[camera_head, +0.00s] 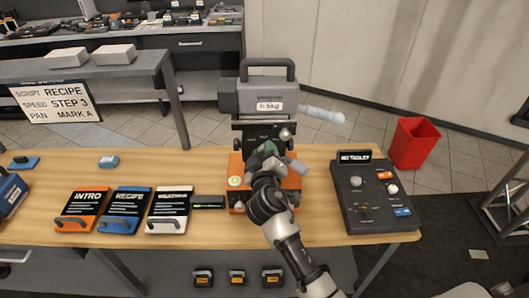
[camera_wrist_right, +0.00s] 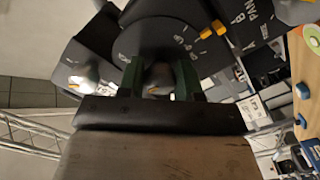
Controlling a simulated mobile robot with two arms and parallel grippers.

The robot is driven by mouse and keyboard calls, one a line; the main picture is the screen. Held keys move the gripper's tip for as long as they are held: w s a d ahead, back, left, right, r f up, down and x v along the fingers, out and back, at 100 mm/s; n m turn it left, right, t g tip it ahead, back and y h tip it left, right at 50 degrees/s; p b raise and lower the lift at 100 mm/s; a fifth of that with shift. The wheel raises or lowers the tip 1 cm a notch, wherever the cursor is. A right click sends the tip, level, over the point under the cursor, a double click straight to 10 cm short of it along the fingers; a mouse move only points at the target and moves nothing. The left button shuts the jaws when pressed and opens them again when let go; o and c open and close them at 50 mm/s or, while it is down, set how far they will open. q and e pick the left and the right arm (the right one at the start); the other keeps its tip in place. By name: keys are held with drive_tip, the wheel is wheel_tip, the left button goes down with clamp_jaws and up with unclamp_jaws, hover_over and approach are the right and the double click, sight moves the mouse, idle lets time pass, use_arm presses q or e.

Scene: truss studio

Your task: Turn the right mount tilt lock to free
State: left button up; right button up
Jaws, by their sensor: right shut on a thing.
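The mount (camera_head: 262,132) is a dark head under a grey camera unit (camera_head: 266,97), on an orange base (camera_head: 291,181). My right gripper (camera_head: 264,150) is at its front. In the right wrist view, the green fingers of that gripper (camera_wrist_right: 160,80) are shut on a small grey knob (camera_wrist_right: 159,74) in front of a dark round dial (camera_wrist_right: 165,38) with orange marks. The fingers hide much of this knob, and I cannot read its setting. Another grey knob (camera_wrist_right: 86,76) with an orange mark sits left of it. My left gripper is out of view.
A control box (camera_head: 372,195) with knobs stands on the table's right. INTRO (camera_head: 82,205), RECIPE (camera_head: 125,204) and white-faced (camera_head: 168,205) panels lie left of the mount. A red bin (camera_head: 413,143) stands behind the table's right end.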

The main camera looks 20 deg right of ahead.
drive_tip(key=n+p, duration=0.1)
drive_tip(key=n, duration=0.3)
drive_tip(key=shift+r+n, duration=0.1)
drive_tip(key=shift+n, duration=0.3)
drive_tip(key=n+p, duration=0.1)
drive_tip(key=n, duration=0.3)
drive_tip(key=shift+n, duration=0.3)
drive_tip(key=shift+p, duration=0.3)
drive_tip(key=o, duration=0.9)
drive_tip(key=b+v, duration=0.3)
drive_tip(key=v, duration=0.8)
